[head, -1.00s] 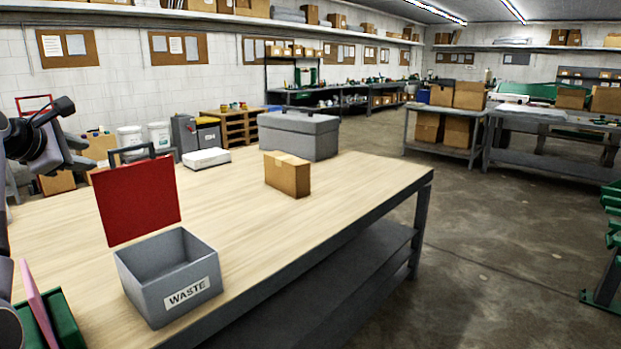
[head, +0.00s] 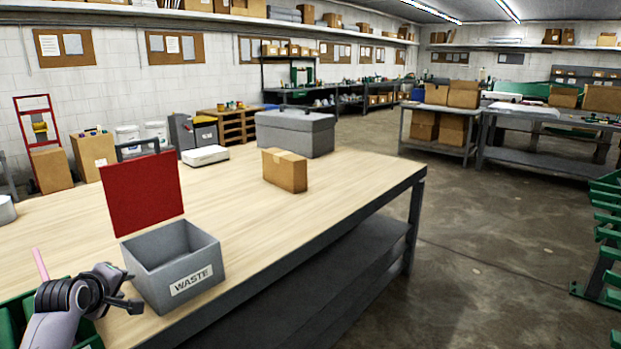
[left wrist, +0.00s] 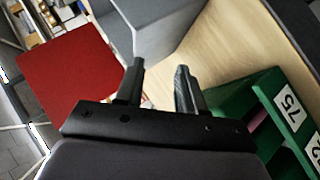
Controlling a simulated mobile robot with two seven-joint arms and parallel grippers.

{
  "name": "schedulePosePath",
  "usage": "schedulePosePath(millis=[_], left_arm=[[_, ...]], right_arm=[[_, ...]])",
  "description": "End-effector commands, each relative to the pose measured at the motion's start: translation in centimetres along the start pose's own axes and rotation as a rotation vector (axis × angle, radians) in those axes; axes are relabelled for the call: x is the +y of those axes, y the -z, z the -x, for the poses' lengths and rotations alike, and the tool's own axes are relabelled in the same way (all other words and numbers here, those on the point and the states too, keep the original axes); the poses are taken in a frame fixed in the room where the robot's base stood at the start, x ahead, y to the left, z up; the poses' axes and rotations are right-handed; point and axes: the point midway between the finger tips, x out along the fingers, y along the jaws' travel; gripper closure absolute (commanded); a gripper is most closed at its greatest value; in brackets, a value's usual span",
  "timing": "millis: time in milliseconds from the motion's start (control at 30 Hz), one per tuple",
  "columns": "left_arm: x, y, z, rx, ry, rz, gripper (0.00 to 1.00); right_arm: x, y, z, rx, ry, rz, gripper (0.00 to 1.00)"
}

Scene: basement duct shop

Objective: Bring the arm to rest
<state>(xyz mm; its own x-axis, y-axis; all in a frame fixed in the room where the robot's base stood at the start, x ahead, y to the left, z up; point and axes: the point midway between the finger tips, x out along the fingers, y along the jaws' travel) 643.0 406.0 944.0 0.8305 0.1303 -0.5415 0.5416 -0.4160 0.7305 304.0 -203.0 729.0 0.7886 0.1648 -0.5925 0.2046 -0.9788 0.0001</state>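My left gripper (head: 131,291) is low at the left in the head view, beside the near left corner of the grey waste bin (head: 172,283). In the left wrist view its two fingers (left wrist: 160,78) stand apart with nothing between them. The bin stands on the wooden workbench (head: 235,205) with its red lid (head: 143,193) raised. The lid also shows in the left wrist view (left wrist: 70,75). My right gripper is not in view.
Green bins (head: 12,325) sit at the workbench's near left edge; one in the left wrist view (left wrist: 245,115) carries number labels. A cardboard box (head: 285,170), a grey case (head: 295,134) and a white device (head: 205,155) stand farther back. The bench's right part is clear.

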Motion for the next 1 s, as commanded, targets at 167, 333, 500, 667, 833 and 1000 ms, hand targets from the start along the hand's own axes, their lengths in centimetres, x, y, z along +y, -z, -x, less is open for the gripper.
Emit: schedulePosePath(millis=[167, 333, 500, 667, 833, 1000], left_arm=[[-6.5, -6.6, 0.1, -0.025, 0.010, -0.276, 0.62], [-12.0, -12.7, 1.9, -0.064, -0.008, -0.526, 0.62], [-16.9, -18.6, 5.0, -0.112, -0.048, -0.754, 0.62], [-20.9, -23.8, 9.2, -0.159, -0.102, -0.945, 0.62], [-23.9, -28.3, 14.2, -0.198, -0.170, -1.112, 0.62], [-25.3, -30.9, 17.9, -0.216, -0.221, -1.212, 0.62]], right_arm=[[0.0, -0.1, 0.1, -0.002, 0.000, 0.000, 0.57], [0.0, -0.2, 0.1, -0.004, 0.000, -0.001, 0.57], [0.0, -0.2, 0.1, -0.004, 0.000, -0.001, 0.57], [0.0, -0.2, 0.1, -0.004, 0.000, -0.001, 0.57], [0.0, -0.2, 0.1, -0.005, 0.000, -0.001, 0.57], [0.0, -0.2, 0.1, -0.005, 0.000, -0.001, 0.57]])
